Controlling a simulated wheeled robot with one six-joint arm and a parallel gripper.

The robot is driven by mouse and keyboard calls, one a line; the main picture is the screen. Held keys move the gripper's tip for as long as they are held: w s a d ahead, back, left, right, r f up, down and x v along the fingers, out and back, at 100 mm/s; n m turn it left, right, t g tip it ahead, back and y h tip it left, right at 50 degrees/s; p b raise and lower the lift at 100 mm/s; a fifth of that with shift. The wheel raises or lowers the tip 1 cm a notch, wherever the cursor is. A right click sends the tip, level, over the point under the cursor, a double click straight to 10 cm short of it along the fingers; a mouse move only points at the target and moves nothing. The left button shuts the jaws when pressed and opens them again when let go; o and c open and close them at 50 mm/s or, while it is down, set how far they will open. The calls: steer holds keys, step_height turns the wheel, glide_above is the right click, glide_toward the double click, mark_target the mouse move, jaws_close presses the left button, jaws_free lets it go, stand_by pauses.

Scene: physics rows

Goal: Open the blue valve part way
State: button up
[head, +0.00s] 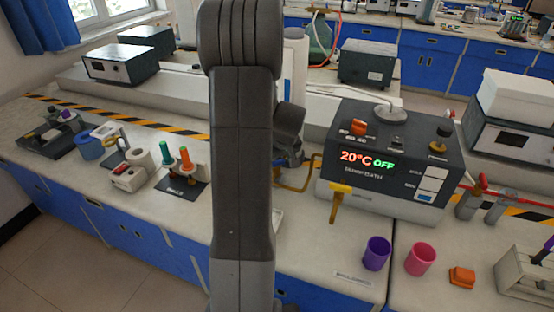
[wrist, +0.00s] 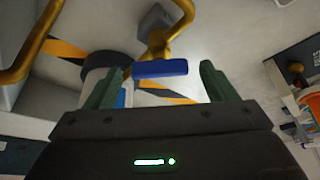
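The blue valve handle (wrist: 160,69) is a short blue bar on a brass pipe (wrist: 158,42) in the wrist view. It lies crosswise between the two dark green fingers of my gripper (wrist: 163,72), with a gap to the right finger. The left end of the handle is nearer the left finger. My gripper is open, and I cannot tell how deep the handle sits between the fingers.
A purple cup (head: 376,254) and a pink cup (head: 421,259) stand on the bench to the right. Another brass pipe (wrist: 28,45) is at the wrist view's upper left.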

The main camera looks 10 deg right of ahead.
steer(key=v, duration=1.4)
steer(key=shift+b, duration=0.4)
steer(key=shift+f, duration=0.1)
stand_by(0.6)
